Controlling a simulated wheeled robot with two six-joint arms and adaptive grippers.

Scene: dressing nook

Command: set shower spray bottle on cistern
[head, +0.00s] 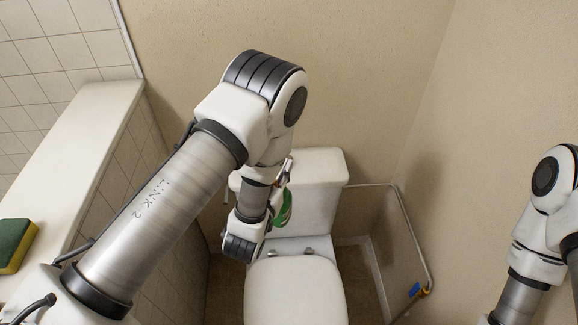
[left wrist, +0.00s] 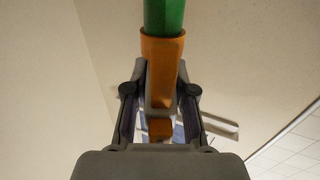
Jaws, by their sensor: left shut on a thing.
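The shower spray bottle, green with an orange neck and head, is in my left gripper. In the head view its green part (head: 284,208) shows beside my left wrist, in front of the cistern (head: 319,178). The white cistern stands against the back wall, its flat lid partly hidden by my arm. In the left wrist view, the fingers of my left gripper (left wrist: 160,95) are shut around the bottle's orange part (left wrist: 162,58). The green body (left wrist: 164,14) runs out of the top of that view. My right arm is at the right edge; its gripper is out of view.
The toilet's closed white lid (head: 295,292) is below the cistern. A pale ledge (head: 75,135) with a green and yellow sponge (head: 15,245) runs along the left. A pipe (head: 412,232) runs along the right wall, with a small blue and orange item (head: 415,290) near its lower end.

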